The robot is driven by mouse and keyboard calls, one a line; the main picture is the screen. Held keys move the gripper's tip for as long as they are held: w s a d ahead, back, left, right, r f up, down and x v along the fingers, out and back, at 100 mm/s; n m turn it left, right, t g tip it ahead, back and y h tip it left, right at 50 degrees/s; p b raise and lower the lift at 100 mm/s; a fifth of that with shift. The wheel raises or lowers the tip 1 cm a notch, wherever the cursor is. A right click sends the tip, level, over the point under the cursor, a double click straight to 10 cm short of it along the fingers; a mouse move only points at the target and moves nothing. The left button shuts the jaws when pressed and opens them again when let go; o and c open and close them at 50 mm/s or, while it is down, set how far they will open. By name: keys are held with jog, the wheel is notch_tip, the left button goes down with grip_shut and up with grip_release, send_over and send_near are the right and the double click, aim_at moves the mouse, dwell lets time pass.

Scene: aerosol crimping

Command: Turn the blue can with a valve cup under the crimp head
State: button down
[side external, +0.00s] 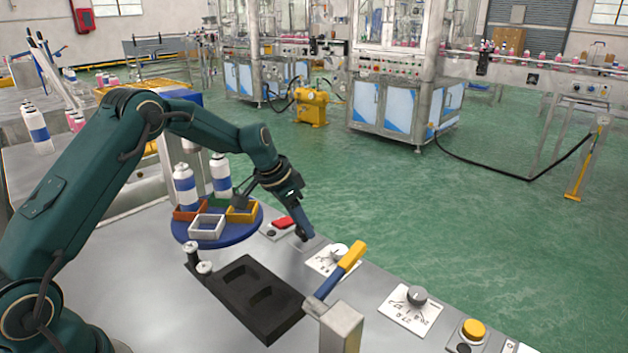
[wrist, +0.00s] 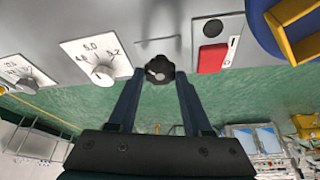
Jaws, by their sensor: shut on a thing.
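My gripper (side external: 303,232) is low over the panel at the table's far edge. In the wrist view its two fingers (wrist: 157,76) are shut on a black knob (wrist: 158,66), one on each side. In the side view the fingers mostly hide the knob. A blue round turntable (side external: 240,236) stands left of my gripper, with red, white and yellow trays on it. Two white cans with blue bands, one at the left (side external: 185,188) and one at the right (side external: 221,175), stand upright at its back. I cannot make out a valve cup or the crimp head.
A red switch (side external: 284,222) is beside the knob, toward the turntable. A white dial plate (wrist: 78,50) lies on the other side. A yellow-handled lever (side external: 348,258) rises nearby. A black recessed block (side external: 275,312) lies in front. The floor beyond is open.

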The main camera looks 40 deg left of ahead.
jog(key=m, duration=0.2)
jog(key=m+h, duration=0.1)
jog(key=shift+a+m+g, duration=0.2)
jog(key=shift+m+g, duration=0.1)
jog(key=shift+m, duration=0.1)
jog(key=shift+w+a+m+g+h, duration=0.1)
jog(key=shift+m+g+h, duration=0.5)
jog(key=shift+m, duration=1.3)
jog(key=shift+c, duration=1.7)
grip_release()
jog(key=shift+v, duration=2.55)
